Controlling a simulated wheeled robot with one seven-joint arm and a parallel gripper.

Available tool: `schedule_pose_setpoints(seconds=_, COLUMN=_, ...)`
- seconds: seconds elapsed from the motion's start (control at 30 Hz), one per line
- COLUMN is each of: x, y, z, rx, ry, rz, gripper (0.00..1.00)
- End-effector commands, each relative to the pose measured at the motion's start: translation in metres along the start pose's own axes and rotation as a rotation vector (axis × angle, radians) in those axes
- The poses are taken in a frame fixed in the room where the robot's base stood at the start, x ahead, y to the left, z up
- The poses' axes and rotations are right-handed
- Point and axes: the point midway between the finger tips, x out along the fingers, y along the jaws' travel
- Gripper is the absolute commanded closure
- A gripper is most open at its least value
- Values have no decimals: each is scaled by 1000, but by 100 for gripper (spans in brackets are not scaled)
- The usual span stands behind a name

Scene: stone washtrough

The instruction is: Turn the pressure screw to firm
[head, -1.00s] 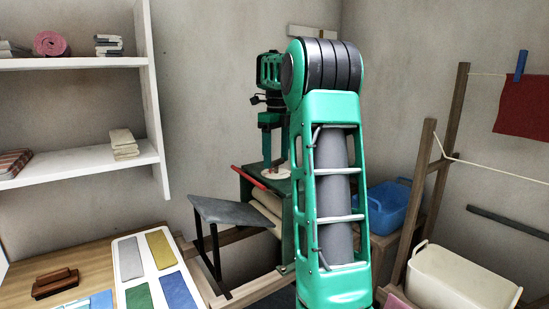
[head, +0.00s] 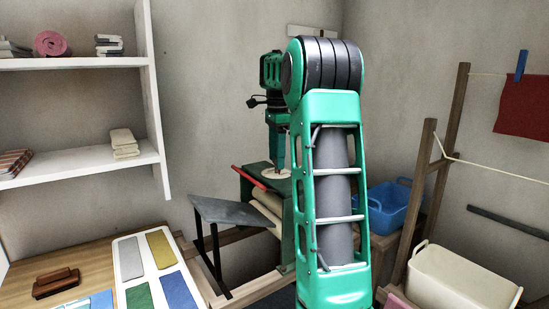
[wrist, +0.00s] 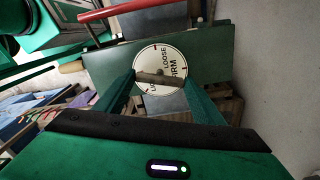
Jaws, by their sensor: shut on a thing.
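The pressure screw shows in the wrist view as a short brown bar (wrist: 160,78) across a round white dial (wrist: 147,58). The dial reads LOOSE and FIRM, with another word partly hidden by the bar and a finger. I cannot tell which mark the bar points to. My gripper (wrist: 161,80) is shut on the bar, one green finger at each end. In the head view my gripper (head: 277,166) points straight down onto the pale dial (head: 270,174) on top of the green wringer (head: 288,230); the bar is hidden there.
A red bar (head: 248,178) runs along the wringer top, with cream rollers (head: 266,203) below. A grey sloping board (head: 235,211) juts out left. A blue tub (head: 388,208) stands behind my arm, and a wooden drying frame (head: 424,185) at right. White shelves (head: 80,160) are at left.

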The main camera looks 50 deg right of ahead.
Motion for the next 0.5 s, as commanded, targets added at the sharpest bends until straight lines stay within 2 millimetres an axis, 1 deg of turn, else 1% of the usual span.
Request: schedule_pose_setpoints(seconds=0.5, x=0, y=0, z=-1, rx=-489, ry=1, rz=0, gripper=60)
